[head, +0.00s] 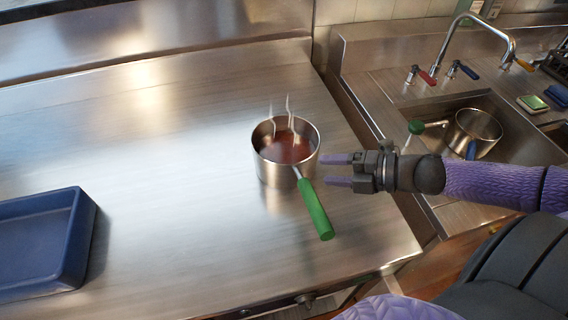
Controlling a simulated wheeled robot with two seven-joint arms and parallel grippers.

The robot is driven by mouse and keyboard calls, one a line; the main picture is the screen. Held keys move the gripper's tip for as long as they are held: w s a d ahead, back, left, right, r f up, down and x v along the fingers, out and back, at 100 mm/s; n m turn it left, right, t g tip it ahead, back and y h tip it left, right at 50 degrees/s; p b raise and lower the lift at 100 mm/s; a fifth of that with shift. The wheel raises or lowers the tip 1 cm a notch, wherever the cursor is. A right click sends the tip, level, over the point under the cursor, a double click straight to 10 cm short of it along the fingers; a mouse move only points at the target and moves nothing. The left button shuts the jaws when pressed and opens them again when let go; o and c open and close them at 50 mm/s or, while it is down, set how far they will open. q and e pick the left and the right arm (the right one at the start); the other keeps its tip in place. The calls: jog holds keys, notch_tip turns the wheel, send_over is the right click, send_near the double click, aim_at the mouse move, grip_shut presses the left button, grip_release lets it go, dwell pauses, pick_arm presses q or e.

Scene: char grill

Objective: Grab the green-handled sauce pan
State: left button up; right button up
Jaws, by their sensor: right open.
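A steel sauce pan (272,172) with reddish-brown sauce and rising steam stands upright on the steel counter. Its green handle (315,210) points toward the front and slightly right. My right gripper (338,171) comes in from the right, with its two purple fingers pointing left. It is open and empty, just right of the pan and above the handle in the picture. I cannot tell whether a fingertip touches the pan. My left gripper is not in view.
A blue tray (78,245) sits at the left front. A sink at the right holds another pot (474,134) and a green-ended handle (416,127). A faucet (462,22) stands behind it. The counter's middle and back (150,130) are clear.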

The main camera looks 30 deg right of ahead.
aim_at(300, 172)
jog(key=b+x, duration=0.3)
jog(key=x, duration=0.1)
jog(key=shift+w+a+f+b, duration=0.1)
jog(key=shift+a+f+b, duration=0.05)
jog(key=shift+a+b, duration=0.2)
jog(key=shift+w+a, duration=0.35)
jog(key=c, duration=0.8)
jog(key=shift+f, duration=0.1)
dwell(0.3)
